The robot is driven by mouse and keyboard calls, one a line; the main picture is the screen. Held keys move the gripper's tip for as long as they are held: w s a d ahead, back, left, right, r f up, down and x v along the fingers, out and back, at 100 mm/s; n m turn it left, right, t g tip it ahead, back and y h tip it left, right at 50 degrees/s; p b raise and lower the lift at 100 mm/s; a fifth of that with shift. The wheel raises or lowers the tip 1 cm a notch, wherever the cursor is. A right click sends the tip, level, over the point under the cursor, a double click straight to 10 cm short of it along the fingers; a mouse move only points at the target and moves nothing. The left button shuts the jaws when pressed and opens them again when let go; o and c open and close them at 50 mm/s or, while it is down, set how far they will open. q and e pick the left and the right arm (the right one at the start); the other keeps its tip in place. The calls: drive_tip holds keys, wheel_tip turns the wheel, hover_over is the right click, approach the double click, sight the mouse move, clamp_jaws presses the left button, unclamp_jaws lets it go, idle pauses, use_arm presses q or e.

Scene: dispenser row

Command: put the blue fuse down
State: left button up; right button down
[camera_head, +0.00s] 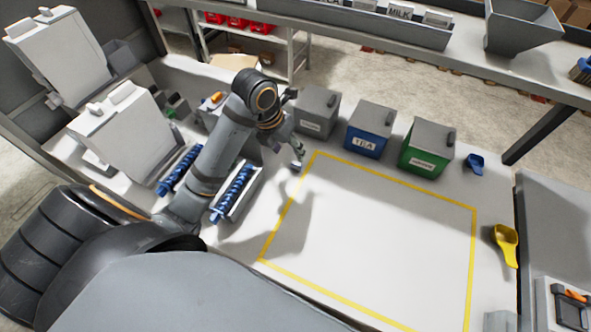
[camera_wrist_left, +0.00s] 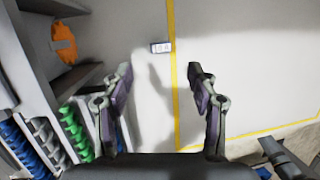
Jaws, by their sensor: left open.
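My left gripper (camera_head: 289,158) is over the table near the far left corner of the yellow-taped square. In the left wrist view the left gripper (camera_wrist_left: 160,82) has its two fingers wide apart, with nothing between them. A small pale grey block (camera_wrist_left: 160,47) with dark marks lies on the white surface, just left of the yellow line (camera_wrist_left: 172,100), ahead of the fingertips. I cannot tell whether this block is the fuse; no clearly blue fuse shows. My right gripper is not in view.
Blue spiral dispensers (camera_head: 233,192) stand left of the square. A grey canister (camera_head: 317,110), a blue TEA canister (camera_head: 369,128) and a green canister (camera_head: 427,147) line its far side. A yellow scoop (camera_head: 505,243) lies to the right. The taped square (camera_head: 385,235) is empty.

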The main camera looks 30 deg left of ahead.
sight(296, 164)
use_arm(q)
drive_tip(key=x, duration=0.3)
drive_tip(key=shift+d+f, duration=0.2)
drive_tip(key=shift+w+d+f, duration=0.15)
drive_tip(key=shift+w+f, duration=0.05)
drive_tip(key=shift+f, duration=0.2)
drive_tip(key=x, duration=0.2)
drive_tip(key=p+x, duration=0.1)
drive_tip(key=x, duration=0.1)
drive_tip(key=shift+a, duration=0.25)
drive_tip(key=shift+w+d+f, duration=0.1)
drive_tip(key=shift+w+f, duration=0.1)
drive_tip(key=shift+f, duration=0.3)
drive_tip(key=c, duration=0.9)
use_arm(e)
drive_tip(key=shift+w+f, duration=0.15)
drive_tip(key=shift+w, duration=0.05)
use_arm(q)
drive_tip(key=shift+c, duration=0.3)
drive_tip(key=shift+r, duration=0.1)
